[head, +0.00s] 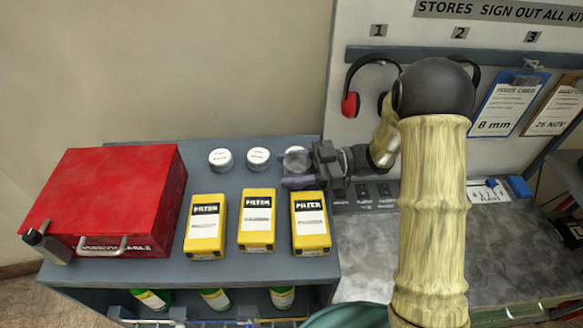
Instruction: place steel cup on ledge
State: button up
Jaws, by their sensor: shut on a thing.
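A small round steel cup (296,160) is at the back right of the blue-grey cabinet top (150,275). My gripper (291,167) reaches in from the right, with its purple-grey fingers shut on the cup. Part of the cup is hidden by the fingers. I cannot tell whether the cup touches the surface or is held just above it. No surface is marked as the ledge; a narrow blue-grey strip (500,60) runs along the wall board at the right.
Two white-topped tins (220,159) (258,158) stand left of the cup. Yellow filter boxes (256,220) stand in front, and a red case (110,200) is at left. Ear defenders (351,103) and clipboards (507,105) hang at right. The grey worktop (500,255) has bare room.

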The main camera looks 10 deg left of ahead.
jog(key=shift+f, duration=0.5)
jog(key=shift+f, duration=0.1)
jog(key=o, duration=0.7)
jog(key=shift+w, duration=0.15)
jog(key=shift+b+v, duration=2.5)
jog(key=shift+v, duration=3.5)
